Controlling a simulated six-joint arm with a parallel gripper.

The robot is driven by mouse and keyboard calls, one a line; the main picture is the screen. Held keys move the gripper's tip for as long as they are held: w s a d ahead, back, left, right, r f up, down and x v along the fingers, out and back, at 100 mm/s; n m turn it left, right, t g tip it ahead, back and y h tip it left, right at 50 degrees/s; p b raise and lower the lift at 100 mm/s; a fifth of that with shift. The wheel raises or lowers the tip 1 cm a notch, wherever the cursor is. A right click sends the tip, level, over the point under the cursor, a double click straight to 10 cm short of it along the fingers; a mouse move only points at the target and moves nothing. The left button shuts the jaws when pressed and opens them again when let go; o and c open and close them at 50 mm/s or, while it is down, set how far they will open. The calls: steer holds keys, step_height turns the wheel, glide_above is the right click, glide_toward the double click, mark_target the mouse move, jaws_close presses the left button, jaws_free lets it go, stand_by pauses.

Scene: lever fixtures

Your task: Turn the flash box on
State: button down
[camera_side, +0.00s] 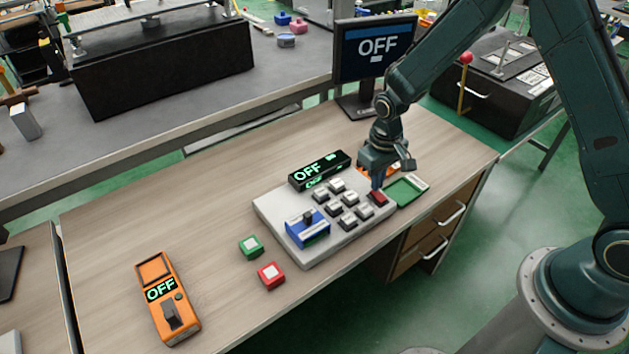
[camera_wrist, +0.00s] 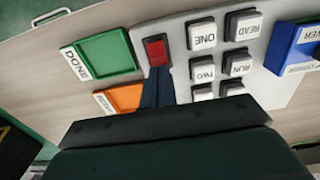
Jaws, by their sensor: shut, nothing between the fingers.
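A grey control panel (camera_side: 335,247) lies on the desk with white keys, a red button (camera_side: 378,198) and a blue lever unit (camera_side: 307,230). Its black display (camera_side: 318,170) reads OFF. No label naming the flash box is legible. My gripper (camera_side: 376,188) is shut and empty, pointing down at the red button. In the wrist view, my shut fingers (camera_wrist: 157,84) lie beside the lower edge of the red button (camera_wrist: 156,51); I cannot tell whether they touch. An orange box (camera_side: 168,297) with a dark switch lies at front left, also reading OFF.
A green tray (camera_side: 418,185), labelled DONE in the wrist view, and an orange tray (camera_wrist: 121,98) lie beside the panel. A monitor (camera_side: 374,47) reading OFF stands behind. Green (camera_side: 251,246) and red (camera_side: 271,275) blocks sit left of the panel. The desk's left side is mostly clear.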

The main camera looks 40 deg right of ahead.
steer(key=shift+f, duration=0.7)
stand_by(0.6)
steer(key=shift+r, duration=3.55)
steer(key=s+d+r+t, duration=0.1)
steer(key=s+r, duration=0.3)
steer(key=r, duration=0.4)
steer(key=s+r+t, duration=0.2)
steer(key=s+r, duration=0.2)
steer(key=r, duration=0.5)
steer(key=s+r+t, duration=0.1)
steer(key=s+r, duration=0.2)
steer(key=s, duration=0.5)
steer(key=s+d+r+t, duration=0.1)
steer(key=s+r, duration=0.3)
steer(key=s, duration=0.4)
steer(key=shift+s+t, duration=0.15)
steer(key=shift+t, duration=0.15)
